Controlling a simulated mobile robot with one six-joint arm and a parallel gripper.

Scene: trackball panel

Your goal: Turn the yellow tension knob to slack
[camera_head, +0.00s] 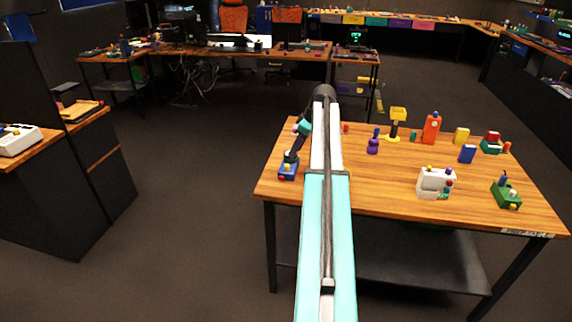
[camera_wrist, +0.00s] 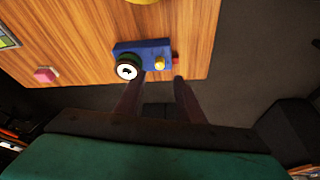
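The blue panel (camera_wrist: 145,52) lies near the table edge in the wrist view. It carries a round white-and-black part with a green rim (camera_wrist: 127,70) at its left. The small yellow knob (camera_wrist: 160,64) is near its right end, with a small red part (camera_wrist: 176,59) beside it. My gripper (camera_wrist: 157,82) is open, its two fingers apart and pointing at the panel's near side. The yellow knob lies roughly between the fingertip directions, with nothing visible held. In the head view the blue panel (camera_head: 288,173) is at the table's left end, below my wrist; the knob is too small to tell there.
The wooden table (camera_head: 385,198) also holds a white device (camera_head: 436,182), a green device (camera_head: 506,196), a purple object (camera_head: 373,146), a yellow stand (camera_head: 397,116) and an orange box (camera_head: 431,128). A pink block (camera_wrist: 45,75) sits left of the panel, with bare wood between.

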